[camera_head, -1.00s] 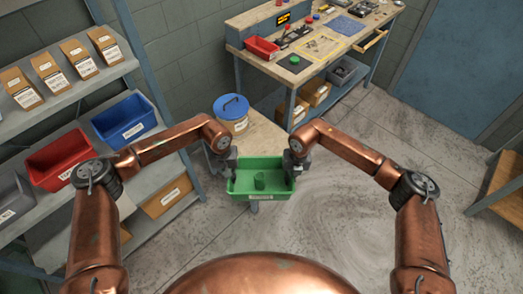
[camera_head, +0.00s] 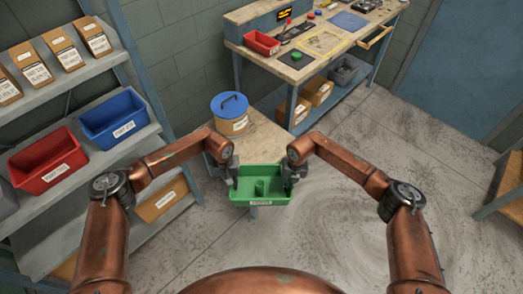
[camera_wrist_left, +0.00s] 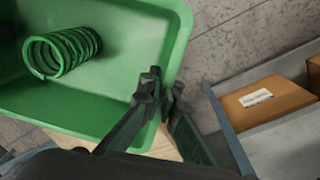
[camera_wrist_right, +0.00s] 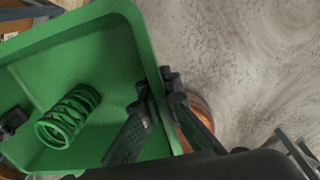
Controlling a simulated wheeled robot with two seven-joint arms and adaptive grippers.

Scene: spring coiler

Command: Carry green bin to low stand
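The green bin (camera_head: 260,198) is in front of me in the head view, roughly level, with a green coil spring (camera_wrist_left: 62,52) inside. It overlaps the near corner of a small wood-topped stand (camera_head: 262,138) in the picture; the gap below it cannot be judged. My left gripper (camera_wrist_left: 163,90) has its fingers on either side of one end rim. My right gripper (camera_wrist_right: 157,88) pinches the opposite rim; the spring also shows in the right wrist view (camera_wrist_right: 68,117). Another low wood-topped stand (camera_head: 508,190) is at the right edge, partly cut off.
A blue-lidded tub (camera_head: 230,115) stands on the small stand. Shelving with a red bin (camera_head: 47,160), a blue bin (camera_head: 114,120) and cartons is close on the left. A workbench (camera_head: 300,72) is at the back. Open floor (camera_head: 400,150) lies to the right.

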